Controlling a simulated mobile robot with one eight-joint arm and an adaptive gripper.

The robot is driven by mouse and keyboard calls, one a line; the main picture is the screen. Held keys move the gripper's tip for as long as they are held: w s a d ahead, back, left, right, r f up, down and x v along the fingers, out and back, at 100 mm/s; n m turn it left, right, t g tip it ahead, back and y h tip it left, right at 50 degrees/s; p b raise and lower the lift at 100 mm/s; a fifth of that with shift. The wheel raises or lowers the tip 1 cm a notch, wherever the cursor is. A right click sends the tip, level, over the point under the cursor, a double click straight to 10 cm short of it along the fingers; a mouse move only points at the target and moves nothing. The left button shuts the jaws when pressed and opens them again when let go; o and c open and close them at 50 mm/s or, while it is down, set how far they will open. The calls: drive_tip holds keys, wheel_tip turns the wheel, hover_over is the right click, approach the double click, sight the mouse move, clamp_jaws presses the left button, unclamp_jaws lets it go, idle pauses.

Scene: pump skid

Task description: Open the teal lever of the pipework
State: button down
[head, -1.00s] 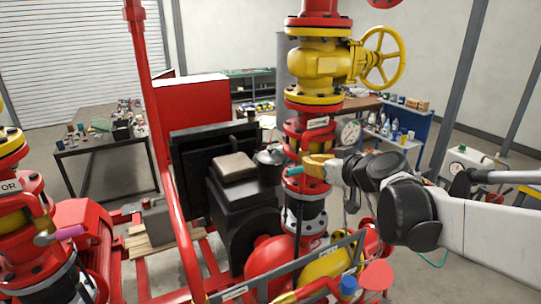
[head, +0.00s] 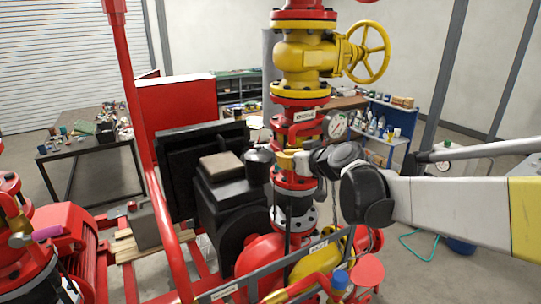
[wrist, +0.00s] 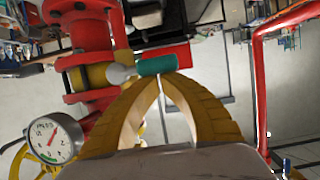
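The teal lever (wrist: 157,65) shows in the wrist view, sticking out to the right from a grey stem on a yellow valve body of the red pipework (wrist: 90,38). My gripper (wrist: 159,76) has its two curved yellow fingers meeting at the tips. The tips are right at the lever's lower edge in the picture; I cannot tell whether they touch it. No lever shows between the fingers. In the head view my gripper (head: 287,160) is at the pipe column, below the yellow handwheel valve (head: 305,55).
A pressure gauge (head: 335,124) sits close beside my gripper. A black machine (head: 225,190) stands left of the column. A red post (head: 140,120) rises at left, and a pink lever (head: 47,233) is at far left. A red pipe frame (wrist: 260,80) crosses the wrist view's right side.

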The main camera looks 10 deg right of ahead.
drive_tip(key=shift+s+a+f+b, duration=0.15)
drive_tip(key=shift+f+b, duration=0.15)
drive_tip(key=shift+f, duration=0.2)
drive_tip(key=shift+s+a+f+b, duration=0.15)
drive_tip(key=shift+f+b, duration=0.1)
drive_tip(key=shift+f, duration=0.2)
drive_tip(key=shift+w+f+b, duration=0.15)
drive_tip(key=shift+f+b, duration=0.4)
drive_tip(key=shift+f, duration=0.35)
drive_tip(key=shift+w+d+f+b, duration=0.1)
drive_tip(key=shift+d+f+b, duration=0.25)
drive_tip(key=shift+f+b, duration=0.3)
drive_tip(key=shift+w+d+f+b, duration=0.15)
drive_tip(key=shift+d+f+b, duration=0.25)
drive_tip(key=shift+f+b, duration=0.25)
drive_tip(key=shift+w+d+f+b, duration=0.1)
drive_tip(key=shift+d+f+b, duration=0.25)
drive_tip(key=shift+f+b, duration=0.3)
drive_tip(key=shift+r, duration=0.1)
drive_tip(key=a+p+v, duration=0.1)
drive_tip(key=p+v, duration=0.3)
drive_tip(key=v, duration=0.5)
drive_tip(key=shift+s, duration=0.15)
drive_tip(key=shift+a, duration=0.1)
